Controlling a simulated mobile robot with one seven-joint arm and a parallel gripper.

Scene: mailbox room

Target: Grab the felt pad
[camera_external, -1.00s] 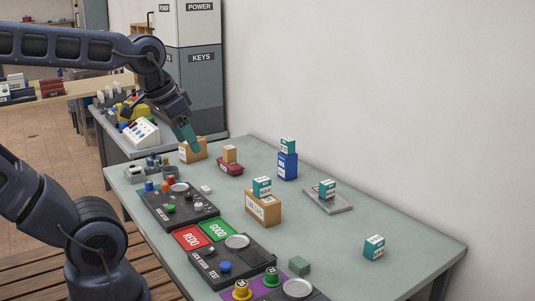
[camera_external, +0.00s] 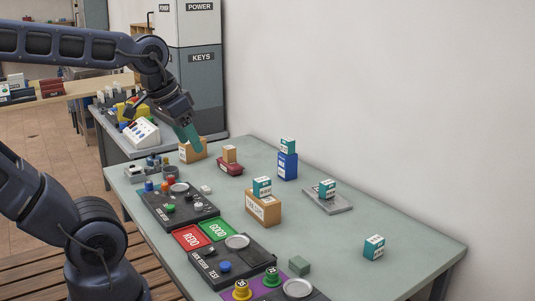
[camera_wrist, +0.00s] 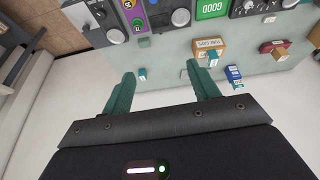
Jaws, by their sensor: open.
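No object is labelled as a felt pad. A small grey-green block (camera_external: 299,265) lies on the table beside the black tray with the purple panel, and may be the pad. A flat grey slab (camera_external: 342,207) with a teal-and-white box on it lies further back to the right. My gripper (camera_external: 190,140) is above the far left part of the table, well away from both. In the wrist view its green fingers (camera_wrist: 160,75) are spread with nothing between them.
A tan carton (camera_external: 263,210), a blue box (camera_external: 287,167) and a red box (camera_external: 230,169) stand on the table, each with a smaller box on top. A teal-and-white box (camera_external: 374,247) stands alone at right. Black trays line the front edge. The right side is mostly clear.

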